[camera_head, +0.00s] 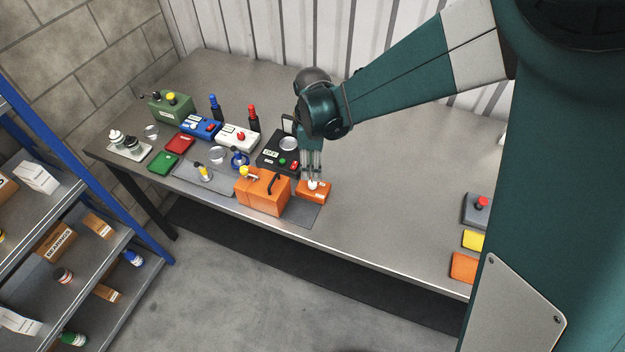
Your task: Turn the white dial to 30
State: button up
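The white dial (312,185) is a small round knob on top of a low orange box (317,195) near the table's front edge. My gripper (312,178) points down directly over the dial, with its fingertips at or just above it. I cannot tell whether the fingers touch the dial or how far apart they are. The fingers partly hide the dial, and its markings are too small to read.
A larger orange case (262,192) with a black handle stands close to the left of the low box. A black device (276,152) sits just behind. Several coloured boxes and bottles crowd the table's left.

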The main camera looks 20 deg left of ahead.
aim_at(313, 183)
jog(key=shift+f, duration=3.8)
jog(key=c, duration=0.9)
